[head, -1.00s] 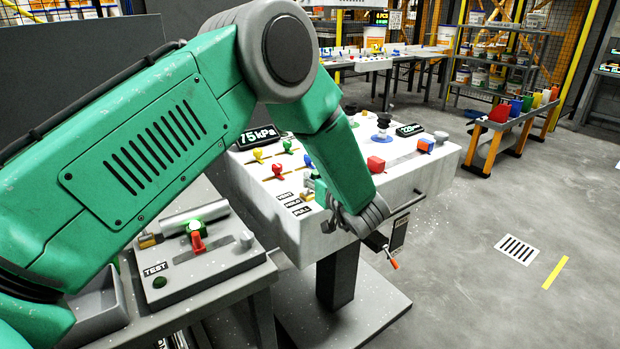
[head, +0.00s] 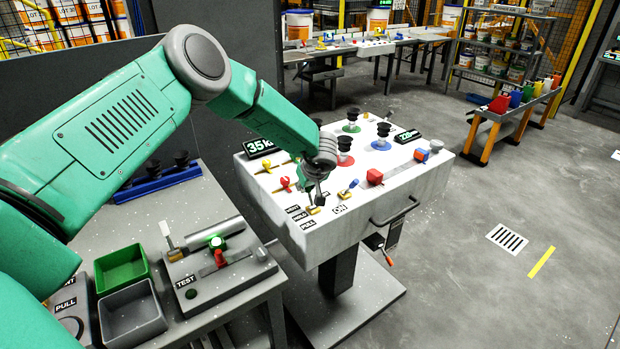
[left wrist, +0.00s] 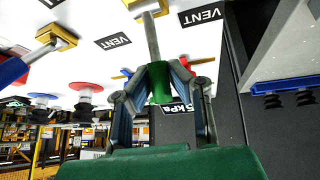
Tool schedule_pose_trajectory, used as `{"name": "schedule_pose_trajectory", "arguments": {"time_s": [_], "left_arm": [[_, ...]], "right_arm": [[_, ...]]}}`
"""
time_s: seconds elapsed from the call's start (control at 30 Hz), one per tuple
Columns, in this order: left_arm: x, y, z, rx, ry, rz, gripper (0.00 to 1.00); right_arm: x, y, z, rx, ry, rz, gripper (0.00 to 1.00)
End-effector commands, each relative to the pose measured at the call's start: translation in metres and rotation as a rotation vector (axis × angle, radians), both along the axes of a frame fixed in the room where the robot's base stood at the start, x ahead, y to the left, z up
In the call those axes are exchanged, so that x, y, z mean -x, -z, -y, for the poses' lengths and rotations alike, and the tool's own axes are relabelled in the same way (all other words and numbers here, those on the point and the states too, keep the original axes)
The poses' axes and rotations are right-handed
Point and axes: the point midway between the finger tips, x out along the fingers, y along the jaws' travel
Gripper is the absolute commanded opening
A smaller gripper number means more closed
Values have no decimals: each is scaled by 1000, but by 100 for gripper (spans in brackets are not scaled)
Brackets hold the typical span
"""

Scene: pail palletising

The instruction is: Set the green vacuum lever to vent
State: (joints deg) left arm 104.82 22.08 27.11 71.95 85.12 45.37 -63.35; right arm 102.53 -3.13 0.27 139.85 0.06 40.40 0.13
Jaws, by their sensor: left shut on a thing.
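The control panel (head: 370,215) is a white box on a dark post. My left gripper (head: 318,196) reaches down to its left front part and hides the green lever's handle in the head view. In the left wrist view my left gripper (left wrist: 160,90) is shut on the green handle of the vacuum lever (left wrist: 159,82). The lever's metal shaft runs to a gold base, also seen in the head view (head: 312,210). A VENT label (left wrist: 201,15) lies beside the base. VENT, HOLD and PULL labels (head: 300,217) show in the head view. I cannot tell the lever's exact setting.
Black suction cups (head: 345,142) stand at the back. A display (head: 260,147) appears to read 35. A bench with a TEST unit (head: 222,262) and bins is at left.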

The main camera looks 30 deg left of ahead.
Motion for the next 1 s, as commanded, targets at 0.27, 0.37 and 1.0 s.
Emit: {"name": "schedule_pose_trajectory", "arguments": {"time_s": [0.27,0.37,1.0], "left_arm": [[-3,3,-6,87,-1,-34,0],[-3,4,-7,99,-1,-40,0],[-3,4,-7,105,0,-44,36]], "right_arm": [[0,-11,0,0,0,0,40],[0,-12,0,0,0,0,40],[0,-12,0,0,0,0,40]]}}
